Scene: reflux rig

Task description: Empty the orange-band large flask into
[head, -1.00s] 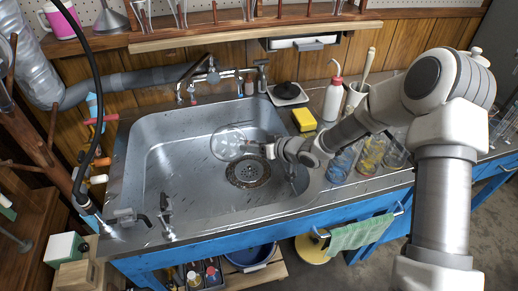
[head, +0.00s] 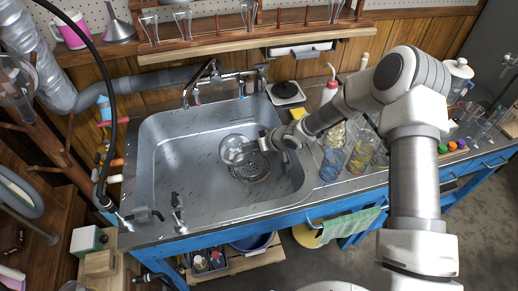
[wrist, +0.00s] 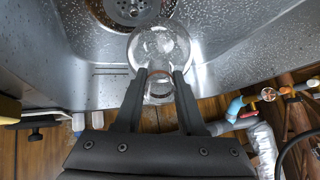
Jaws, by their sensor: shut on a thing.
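A clear round-bodied flask (head: 234,149) is held over the sink (head: 170,165), near the drain (head: 249,168). In the wrist view, the flask (wrist: 160,47) has a faint orange-red ring at its neck, between my fingers. My gripper (wrist: 156,82) is shut on the neck; in the head view my gripper (head: 264,143) is to the right of the flask body. The flask lies tipped well over, its body toward the left in the head view. No liquid can be made out in it, and no stream shows.
A blue-tinted glass vessel (head: 332,163) and a yellow-tinted one (head: 361,152) stand right of the sink. Faucets (head: 210,80) rise behind it. A black hose (head: 112,110) hangs at the left. The basin is otherwise clear.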

